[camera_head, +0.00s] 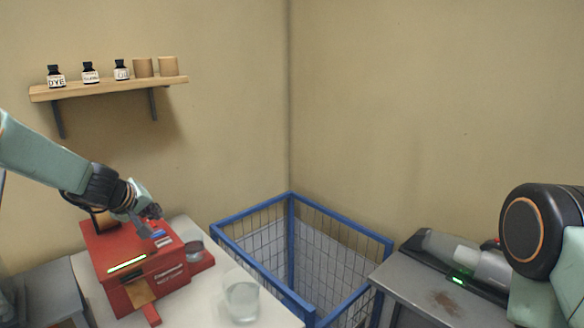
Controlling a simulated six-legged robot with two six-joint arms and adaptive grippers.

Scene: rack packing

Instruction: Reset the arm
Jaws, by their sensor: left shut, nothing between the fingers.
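My left arm comes in from the left edge, and its gripper (152,218) is shut and empty. It points down over the back right part of a red box-shaped machine (125,285). I cannot tell whether the fingertips touch the machine. The machine has a lit green strip on its front and small blue and white parts on top near the fingertips. Part of my right arm shows at the right edge, but its gripper is out of view.
A clear glass (241,298) stands on the white table (205,310) right of the machine. A blue wire crate (300,300) stands mid-view. A grey table (440,297) at right holds a device (485,265). A wall shelf (105,88) carries small bottles and brown jars.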

